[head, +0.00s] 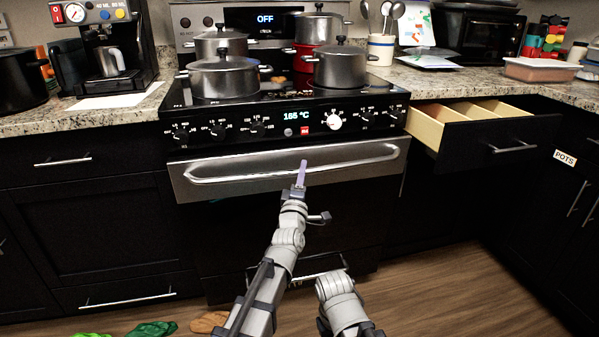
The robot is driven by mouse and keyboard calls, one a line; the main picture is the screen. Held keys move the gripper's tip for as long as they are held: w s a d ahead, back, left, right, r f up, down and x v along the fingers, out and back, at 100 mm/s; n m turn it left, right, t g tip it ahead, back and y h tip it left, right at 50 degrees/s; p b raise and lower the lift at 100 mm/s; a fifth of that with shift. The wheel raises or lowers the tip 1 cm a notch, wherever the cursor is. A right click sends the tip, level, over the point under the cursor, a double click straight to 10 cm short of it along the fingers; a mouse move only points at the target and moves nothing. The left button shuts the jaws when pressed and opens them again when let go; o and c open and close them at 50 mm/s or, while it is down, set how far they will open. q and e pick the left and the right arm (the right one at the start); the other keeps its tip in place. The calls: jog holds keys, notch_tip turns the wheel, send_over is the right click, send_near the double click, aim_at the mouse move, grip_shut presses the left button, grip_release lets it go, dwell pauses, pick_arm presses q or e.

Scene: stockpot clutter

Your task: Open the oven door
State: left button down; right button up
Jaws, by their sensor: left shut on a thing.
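The oven door (240,185) has a steel upper band and a dark front below the control panel. It looks shut or nearly shut; I cannot tell whether there is a small gap. Its long curved steel handle (235,178) runs across the band. My left gripper (303,168) is at the middle of the handle, shut on it, with its fingers hiding a short stretch of the bar.
Several pots (224,78) stand on the stovetop. An open drawer (480,135) juts out right of the oven. Green cloth-like items (152,329) and a brown one (209,322) lie on the floor at bottom left. The wooden floor (450,295) at right is clear.

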pick_arm(q)
jog(key=s+d+f+m+t+b, duration=0.1)
jog(key=s+d+f+b, duration=0.1)
jog(key=s+b, duration=0.2)
jog(key=s+d+f+m+t+h+b, duration=0.1)
jog(key=s+b, duration=0.3)
jog(key=s, duration=0.4)
jog(key=shift+d+f+t+h, duration=0.3)
jog(key=shift+d+f+t, duration=0.15)
jog(key=shift+f, duration=0.45)
pick_arm(e)
notch_tip(320, 180, down, 10)
pick_arm(q)
jog(key=c, duration=0.7)
grip_release()
jog(key=shift+b, duration=0.35)
